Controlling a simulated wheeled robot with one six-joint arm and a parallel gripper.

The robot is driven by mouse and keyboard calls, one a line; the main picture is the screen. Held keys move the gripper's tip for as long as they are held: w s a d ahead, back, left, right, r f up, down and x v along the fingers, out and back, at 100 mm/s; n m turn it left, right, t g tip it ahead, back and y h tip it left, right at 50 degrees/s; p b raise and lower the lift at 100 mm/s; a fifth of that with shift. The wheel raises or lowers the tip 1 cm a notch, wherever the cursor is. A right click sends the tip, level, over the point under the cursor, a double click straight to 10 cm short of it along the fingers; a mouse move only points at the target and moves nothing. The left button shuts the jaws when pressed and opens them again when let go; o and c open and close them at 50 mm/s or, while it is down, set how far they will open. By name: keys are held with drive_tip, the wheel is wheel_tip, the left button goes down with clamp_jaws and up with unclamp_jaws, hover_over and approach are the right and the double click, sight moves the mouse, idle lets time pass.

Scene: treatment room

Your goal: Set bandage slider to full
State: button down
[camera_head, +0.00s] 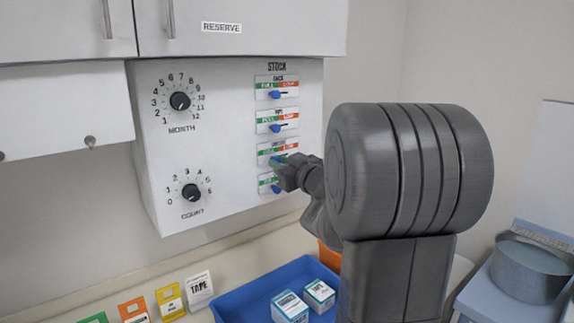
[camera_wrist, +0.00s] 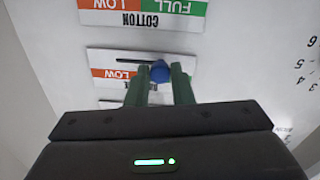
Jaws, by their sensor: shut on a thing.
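The stock panel (camera_head: 229,135) has a column of four slider plates, each with a green FULL end at left and an orange LOW end at right. My gripper (camera_head: 281,170) is at the third plate, whose name is too blurred to read. The wrist view is upside down and shows the COTTON plate (camera_wrist: 143,14) beside it. There, my gripper (camera_wrist: 160,80) is shut on the blue slider knob (camera_wrist: 160,71), one green finger on each side. My fingers hide part of this plate's label.
Blue knobs on the first (camera_head: 275,95), second (camera_head: 275,128) and fourth (camera_head: 276,189) plates are near. A month dial (camera_head: 180,101) and count dial (camera_head: 191,192) are to the left. Below is a blue tray (camera_head: 240,303) with small boxes. A cabinet (camera_head: 240,25) hangs above.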

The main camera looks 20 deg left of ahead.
drive_tip(key=c, duration=1.7)
unclamp_jaws()
drive_tip(key=o, duration=0.4)
drive_tip(key=shift+s+a, duration=0.15)
drive_tip(key=shift+s, duration=0.15)
drive_tip(key=shift+w, duration=0.1)
drive_tip(key=b+v, duration=0.1)
drive_tip(key=v, duration=1.3)
drive_tip(key=shift+w+f, duration=0.1)
